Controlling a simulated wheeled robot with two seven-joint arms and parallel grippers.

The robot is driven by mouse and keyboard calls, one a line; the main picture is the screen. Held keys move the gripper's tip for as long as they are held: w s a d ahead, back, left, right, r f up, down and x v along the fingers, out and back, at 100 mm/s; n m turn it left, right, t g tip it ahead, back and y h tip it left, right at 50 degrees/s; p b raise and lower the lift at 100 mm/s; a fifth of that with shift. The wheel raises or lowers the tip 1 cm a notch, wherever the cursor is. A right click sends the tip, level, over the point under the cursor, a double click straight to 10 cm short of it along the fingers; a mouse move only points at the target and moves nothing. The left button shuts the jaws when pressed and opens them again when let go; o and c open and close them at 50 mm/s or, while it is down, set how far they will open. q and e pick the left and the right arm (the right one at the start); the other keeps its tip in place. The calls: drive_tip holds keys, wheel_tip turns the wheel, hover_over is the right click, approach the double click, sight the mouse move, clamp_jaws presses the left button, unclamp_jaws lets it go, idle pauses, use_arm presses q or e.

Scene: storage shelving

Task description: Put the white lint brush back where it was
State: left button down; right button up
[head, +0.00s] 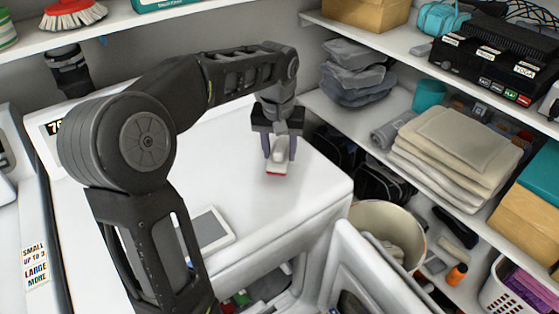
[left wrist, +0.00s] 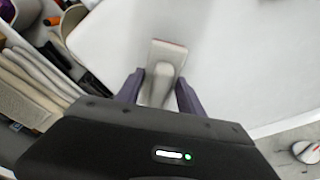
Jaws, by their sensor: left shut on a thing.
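The white lint brush (head: 277,165) is small and pale with a red edge at its lower end. It is between the purple fingers of my left gripper (head: 279,150), which is shut on it over the white machine top (head: 240,195). In the left wrist view the brush (left wrist: 165,62) points away from the gripper (left wrist: 160,92), its wide end farthest. I cannot tell whether the brush touches the machine top. My right gripper is in neither view.
Shelves on the right hold folded towels (head: 455,150), grey folded cloths (head: 355,75) and a black box (head: 490,65). A bucket (head: 415,250) stands right of the machine, near an open white door (head: 365,270). A grey-screened device (head: 205,232) lies on the machine top.

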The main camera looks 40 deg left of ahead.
sight(280, 162)
use_arm(q)
drive_tip(key=shift+f, duration=1.85)
drive_tip(key=shift+f, duration=0.1)
drive_tip(key=c, duration=0.7)
unclamp_jaws()
drive_tip(key=r, duration=0.4)
drive_tip(key=s+r, duration=0.1)
drive_tip(key=r, duration=0.3)
drive_tip(key=d+r, duration=0.1)
drive_tip(key=r, duration=0.3)
drive_tip(key=shift+s+r, duration=0.1)
drive_tip(key=shift+s, duration=0.2)
